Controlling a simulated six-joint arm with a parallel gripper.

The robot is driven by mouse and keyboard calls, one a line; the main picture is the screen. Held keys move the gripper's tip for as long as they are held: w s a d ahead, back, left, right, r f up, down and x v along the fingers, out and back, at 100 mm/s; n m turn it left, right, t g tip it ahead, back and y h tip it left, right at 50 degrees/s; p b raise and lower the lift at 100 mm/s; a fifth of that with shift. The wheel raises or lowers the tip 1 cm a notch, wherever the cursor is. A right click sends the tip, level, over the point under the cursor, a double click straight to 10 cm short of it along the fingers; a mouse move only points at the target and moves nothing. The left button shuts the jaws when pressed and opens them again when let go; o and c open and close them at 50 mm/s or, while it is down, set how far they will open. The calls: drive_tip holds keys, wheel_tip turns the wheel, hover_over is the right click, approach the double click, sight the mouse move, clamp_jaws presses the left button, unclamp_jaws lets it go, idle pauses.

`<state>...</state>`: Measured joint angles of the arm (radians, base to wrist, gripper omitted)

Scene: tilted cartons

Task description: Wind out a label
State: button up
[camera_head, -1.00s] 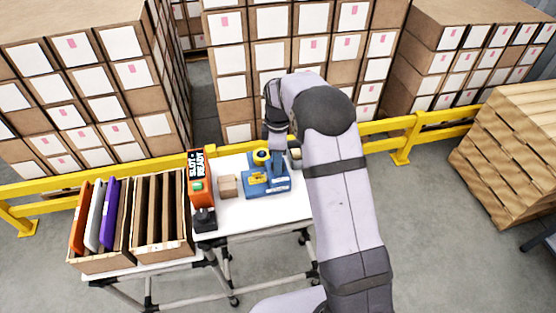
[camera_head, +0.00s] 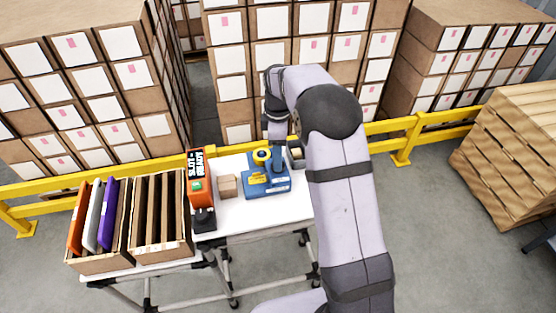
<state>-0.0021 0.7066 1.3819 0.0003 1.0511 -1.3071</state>
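A blue device with yellow parts (camera_head: 267,184), which looks like the label dispenser, stands on the white table. No label strip can be made out.
A small brown carton (camera_head: 227,186) stands left of the device, beside an orange and black unit (camera_head: 200,190). A slotted box (camera_head: 161,220) and a box of coloured folders (camera_head: 98,222) stand farther left. A yellow rail (camera_head: 390,125) runs behind.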

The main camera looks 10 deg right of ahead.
drive_tip(key=shift+r+b, duration=0.45)
drive_tip(key=shift+r, duration=1.65)
drive_tip(key=shift+s, duration=0.3)
drive_tip(key=s+f+m, duration=0.2)
drive_tip(key=s+m, duration=0.5)
drive_tip(key=s, duration=0.6)
drive_tip(key=s+f+m, duration=0.2)
drive_tip(key=s+m, duration=0.6)
drive_tip(key=s, duration=0.6)
drive_tip(key=shift+s+f, duration=0.25)
drive_tip(key=shift+s, duration=0.05)
